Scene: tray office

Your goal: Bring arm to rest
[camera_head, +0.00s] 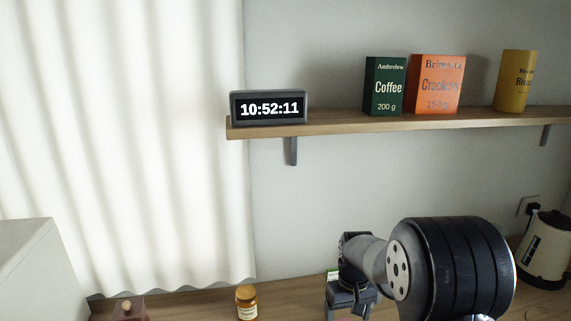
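My arm shows at the lower right, its large dark ribbed joint in front of the counter and wall. My gripper (351,301) is at the bottom of the view, left of that joint, pointing down over the wooden counter (190,304). Its lower end runs to the bottom edge of the picture, so I cannot tell whether it is open or shut or holds anything. A small green and white thing shows partly behind it.
A jar with a yellowish lid (246,302) stands on the counter left of my gripper. A kettle (545,251) stands at the right. Above, a wall shelf (350,127) holds a clock (269,108), coffee box (384,86), crackers box (437,84) and yellow container (515,81).

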